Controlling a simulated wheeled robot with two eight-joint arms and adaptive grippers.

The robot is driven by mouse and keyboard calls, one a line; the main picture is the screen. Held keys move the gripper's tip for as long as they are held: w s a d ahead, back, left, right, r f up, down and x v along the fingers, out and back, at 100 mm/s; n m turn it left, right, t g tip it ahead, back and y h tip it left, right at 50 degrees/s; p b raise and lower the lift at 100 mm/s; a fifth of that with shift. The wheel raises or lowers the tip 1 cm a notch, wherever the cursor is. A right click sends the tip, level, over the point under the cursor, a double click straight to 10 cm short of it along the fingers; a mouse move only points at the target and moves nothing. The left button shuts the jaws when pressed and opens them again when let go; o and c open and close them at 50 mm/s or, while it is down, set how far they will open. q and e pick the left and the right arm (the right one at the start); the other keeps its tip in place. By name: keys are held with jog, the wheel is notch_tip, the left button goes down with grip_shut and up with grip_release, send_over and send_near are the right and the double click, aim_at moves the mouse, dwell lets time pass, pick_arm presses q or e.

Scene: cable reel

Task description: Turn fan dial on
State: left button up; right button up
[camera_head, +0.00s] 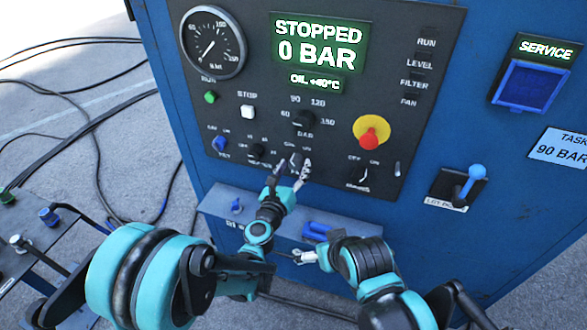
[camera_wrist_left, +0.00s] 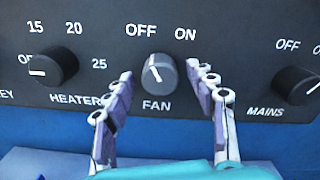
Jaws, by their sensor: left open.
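The fan dial (camera_wrist_left: 158,73) is a grey round knob above the label FAN in the left wrist view, with OFF at its upper left and ON at its upper right. Its white mark leans up and left, toward OFF. My left gripper (camera_wrist_left: 160,80) is open, with one finger on each side of the dial; I see no clear contact. In the head view my left gripper (camera_head: 290,170) is at the lower middle of the panel and mostly hides the dial. My right gripper (camera_head: 303,257) is low, near the shelf, too small to tell its jaws.
The heater dial (camera_wrist_left: 50,65) is left of the fan dial, the mains dial (camera_wrist_left: 298,85) right. A red and yellow emergency button (camera_head: 369,135) sits above the mains dial. A shelf (camera_head: 270,222) with blue items juts out below the panel. The display (camera_head: 318,42) reads STOPPED, 0 BAR.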

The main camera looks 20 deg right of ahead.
pick_arm(q)
jog(key=c, duration=1.2)
jog(key=shift+o, duration=0.2)
jog(key=shift+m, duration=0.3)
jog(key=shift+m+b, duration=0.45)
jog(key=shift+m, duration=0.45)
jog(key=m+b, duration=0.1)
jog(key=m, duration=0.2)
jog(key=shift+m, duration=0.3)
jog(key=m+b, duration=0.1)
jog(key=m, duration=0.5)
